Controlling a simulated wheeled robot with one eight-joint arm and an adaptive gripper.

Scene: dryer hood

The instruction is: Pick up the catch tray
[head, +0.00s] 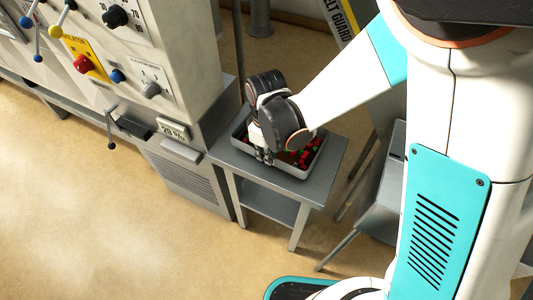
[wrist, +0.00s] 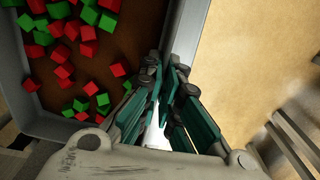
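The catch tray (head: 240,127) is a grey rectangular tray with a brown floor. It sits on a small grey table and holds several red and green cubes (wrist: 75,40). My gripper (head: 263,157) points down at the tray's near wall. In the wrist view my gripper (wrist: 166,65) has its two dark teal fingers close together. They straddle the tray's wall (wrist: 190,25), one inside and one outside, and look shut on it. The contact itself is partly hidden by the fingers. The tray appears level on the table.
The small table (head: 270,177) has a lower shelf. A large grey machine with a control panel (head: 120,70) stands close on its left. A grey metal stand (head: 380,195) is to the right. Open tan floor (head: 110,220) lies in front.

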